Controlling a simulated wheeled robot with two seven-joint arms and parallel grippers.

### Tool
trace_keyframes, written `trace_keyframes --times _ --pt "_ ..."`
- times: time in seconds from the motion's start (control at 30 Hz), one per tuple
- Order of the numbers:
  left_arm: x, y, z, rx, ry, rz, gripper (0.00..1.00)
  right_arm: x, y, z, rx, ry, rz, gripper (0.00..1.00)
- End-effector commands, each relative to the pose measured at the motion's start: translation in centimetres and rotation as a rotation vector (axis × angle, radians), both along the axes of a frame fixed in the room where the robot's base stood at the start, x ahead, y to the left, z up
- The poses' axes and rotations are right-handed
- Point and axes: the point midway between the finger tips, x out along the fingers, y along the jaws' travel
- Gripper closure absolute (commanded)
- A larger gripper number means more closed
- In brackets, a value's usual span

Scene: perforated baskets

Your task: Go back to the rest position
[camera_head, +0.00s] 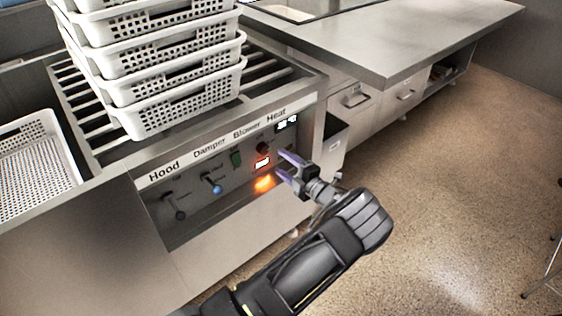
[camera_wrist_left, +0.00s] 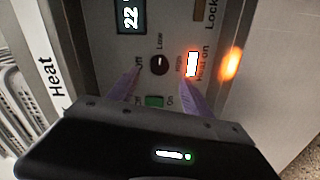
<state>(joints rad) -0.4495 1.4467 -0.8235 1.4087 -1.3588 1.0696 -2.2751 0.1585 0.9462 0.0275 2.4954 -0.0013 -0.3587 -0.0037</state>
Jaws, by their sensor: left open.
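My left gripper (camera_head: 283,163) is open and empty in front of the right part of the control panel (camera_head: 192,207), beneath the "Heat" label. In the left wrist view its two purple fingers (camera_wrist_left: 160,78) are spread on either side of a black dial (camera_wrist_left: 159,65) and a green switch (camera_wrist_left: 154,101). I cannot tell whether the fingertips touch the panel. A lit red-and-white "Heat on" light (camera_wrist_left: 192,64) and an orange glow (camera_wrist_left: 231,63) show beside them. A display (camera_wrist_left: 130,17) reads 22. My right gripper is in neither view.
Stacked white perforated baskets (camera_head: 172,86) stand on the metal rack above the panel. Another white basket (camera_head: 66,150) lies at the left. A steel counter (camera_head: 400,45) with drawers is at the back right.

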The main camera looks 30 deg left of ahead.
Motion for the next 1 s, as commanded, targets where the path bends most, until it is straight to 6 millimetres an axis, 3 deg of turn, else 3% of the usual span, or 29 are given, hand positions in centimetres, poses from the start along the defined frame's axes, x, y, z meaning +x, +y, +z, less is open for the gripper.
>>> trace_keyframes --times 0.4,0.57,0.67,0.8,0.87,1.0 --pt "-0.1 0.1 -0.1 -0.004 -0.002 0.002 0.42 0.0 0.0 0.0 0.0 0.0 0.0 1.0" --pt "-1.7 0.8 -2.3 -0.085 -0.031 0.044 0.42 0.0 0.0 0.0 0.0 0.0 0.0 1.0" --pt "-4.4 1.3 -5.6 -0.206 -0.081 0.115 0.42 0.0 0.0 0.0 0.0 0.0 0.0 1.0" --pt "-10.5 0.9 -12.5 -0.462 -0.221 0.311 0.42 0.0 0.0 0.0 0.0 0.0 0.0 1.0" --pt "-13.9 -0.2 -15.7 -0.586 -0.308 0.437 0.42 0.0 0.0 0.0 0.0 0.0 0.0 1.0" --pt "-21.9 -5.7 -22.2 -0.847 -0.567 0.823 0.42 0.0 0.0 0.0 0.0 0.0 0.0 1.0"
